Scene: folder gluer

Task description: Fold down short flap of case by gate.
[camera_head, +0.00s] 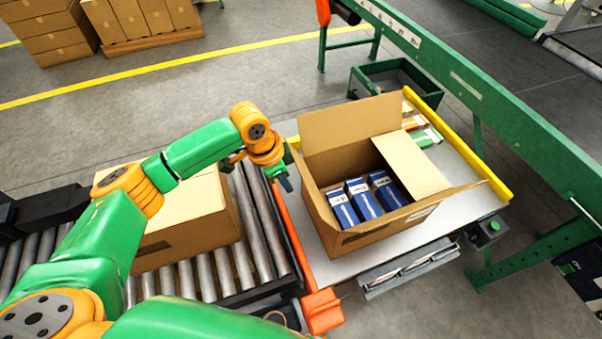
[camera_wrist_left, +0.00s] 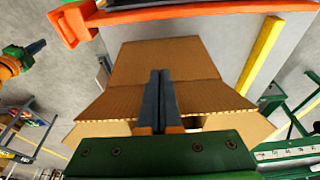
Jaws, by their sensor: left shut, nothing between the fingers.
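The open brown case (camera_head: 345,235) stands on the grey table between the orange gate (camera_head: 290,235) and the yellow rail. Blue-and-white cartons (camera_head: 362,199) stand inside it. Its back flap (camera_head: 350,122) stands up, the right flap (camera_head: 412,163) slopes inward, and the near flap leans outward. My left gripper (camera_head: 285,182) is shut and empty, just left of the case near the gate. In the left wrist view its dark fingers (camera_wrist_left: 158,98) are together in front of the case's cardboard (camera_wrist_left: 160,65). What seems to be my right gripper (camera_wrist_left: 37,47) shows at the left edge there; its jaws are unclear.
A closed case (camera_head: 180,225) sits on the roller conveyor (camera_head: 262,230) at left. The yellow rail (camera_head: 460,145) bounds the table at right. Small cartons (camera_head: 425,137) lie behind the case. A green bin (camera_head: 395,80) and a green conveyor frame (camera_head: 500,110) stand beyond.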

